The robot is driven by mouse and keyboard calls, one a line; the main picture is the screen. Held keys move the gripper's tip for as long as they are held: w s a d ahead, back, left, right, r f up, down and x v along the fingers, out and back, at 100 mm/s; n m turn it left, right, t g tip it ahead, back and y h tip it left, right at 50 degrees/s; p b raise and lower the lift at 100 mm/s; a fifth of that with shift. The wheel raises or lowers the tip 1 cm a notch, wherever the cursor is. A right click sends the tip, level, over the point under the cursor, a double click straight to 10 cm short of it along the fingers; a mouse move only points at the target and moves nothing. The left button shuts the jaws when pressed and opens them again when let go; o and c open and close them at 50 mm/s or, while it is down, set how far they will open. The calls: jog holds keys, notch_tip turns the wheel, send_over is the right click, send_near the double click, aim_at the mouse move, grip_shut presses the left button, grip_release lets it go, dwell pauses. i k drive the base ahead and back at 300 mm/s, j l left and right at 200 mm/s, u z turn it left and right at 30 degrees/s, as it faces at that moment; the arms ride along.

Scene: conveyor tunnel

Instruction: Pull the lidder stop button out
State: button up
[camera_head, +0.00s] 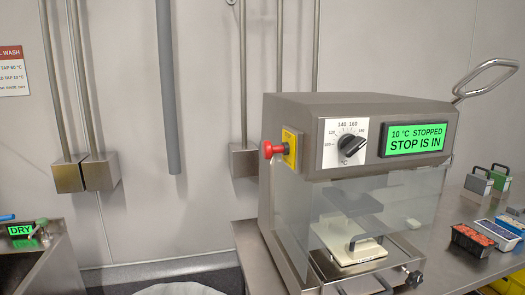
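The lidder (353,104) is a grey metal machine with a clear front guard, standing on a steel table right of centre. Its stop button (273,149) is a red knob on a yellow plate (290,148) marked STOP, on the left side. The green display (414,140) reads "10 °C STOPPED, STOP IS IN". A black dial (351,145) sits on a white scale beside it. My gripper is not in view.
A sink with a green DRY display (21,230) is at the far left. The space left of the button looks clear.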

aim_at(268, 150)
jog(key=j+u, duration=0.1)
jog(key=j, duration=0.5)
jog(key=i+j+u, duration=0.15)
jog(key=j, duration=0.4)
jog(key=i+l, duration=0.2)
jog(key=i, duration=0.2)
